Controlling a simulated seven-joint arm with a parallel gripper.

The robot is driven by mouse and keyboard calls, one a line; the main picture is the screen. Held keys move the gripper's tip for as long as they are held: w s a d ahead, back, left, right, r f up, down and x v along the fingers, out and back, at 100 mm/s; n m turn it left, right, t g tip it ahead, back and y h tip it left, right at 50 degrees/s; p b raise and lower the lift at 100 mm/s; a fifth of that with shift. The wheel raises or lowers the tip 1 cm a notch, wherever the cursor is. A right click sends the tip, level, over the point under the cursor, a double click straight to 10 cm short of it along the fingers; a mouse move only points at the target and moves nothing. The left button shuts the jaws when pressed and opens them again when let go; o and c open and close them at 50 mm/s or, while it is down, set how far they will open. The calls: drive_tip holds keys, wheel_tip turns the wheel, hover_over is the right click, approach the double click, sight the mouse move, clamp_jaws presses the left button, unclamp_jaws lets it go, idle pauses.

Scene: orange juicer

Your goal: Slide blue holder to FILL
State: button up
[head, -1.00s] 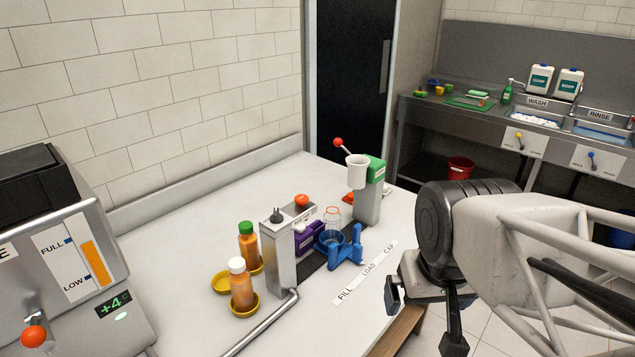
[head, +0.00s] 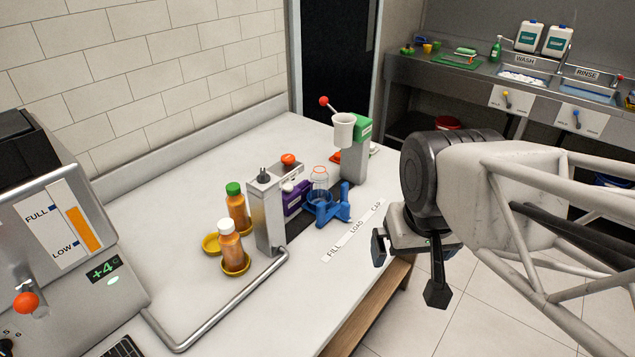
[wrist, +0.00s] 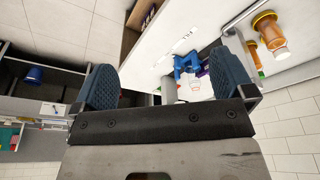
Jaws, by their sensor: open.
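The blue holder (head: 328,206) sits on the dark track on the counter, with an empty clear bottle (head: 319,182) in it. It stands near the middle of the FILL, LOAD, CAP label strip (head: 353,231), between the steel filling post (head: 268,213) and the green-and-grey capper (head: 354,150). My gripper (head: 405,258) is open and empty, off the counter's front edge, to the right of the holder and apart from it. In the wrist view the blue holder (wrist: 187,64) shows beyond the spread fingers.
Two filled orange bottles, one green-capped (head: 237,208) and one white-capped (head: 230,244), stand left of the filling post on yellow coasters. A steel pipe (head: 215,317) runs along the counter. The juice machine (head: 62,240) is at left. Counter between gripper and holder looks clear.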

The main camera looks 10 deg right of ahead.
drive_tip(key=shift+c, duration=0.5)
drive_tip(key=shift+c, duration=1.1)
drive_tip(key=shift+w, duration=0.45)
drive_tip(key=c, duration=0.5)
drive_tip(key=w+n, duration=0.1)
drive_tip(key=w, duration=0.2)
drive_tip(key=w+f+n+y, duration=0.1)
drive_tip(key=w, duration=0.2)
drive_tip(key=w+a, duration=0.1)
drive_tip(key=w, duration=0.3)
drive_tip(key=shift+w+a+f+n, duration=0.1)
drive_tip(key=shift+f+n, duration=0.25)
drive_tip(key=shift+n, duration=0.05)
drive_tip(key=shift+c, duration=1.1)
drive_tip(key=n+y, duration=0.2)
drive_tip(key=n, duration=0.4)
hover_over(346, 204)
drive_tip(key=s+d, duration=0.2)
drive_tip(key=shift+t, duration=0.3)
drive_tip(key=f, duration=1.9)
drive_tip(key=shift+a+f, duration=0.2)
drive_tip(key=shift+a, duration=0.05)
drive_tip(key=shift+w+f, duration=0.35)
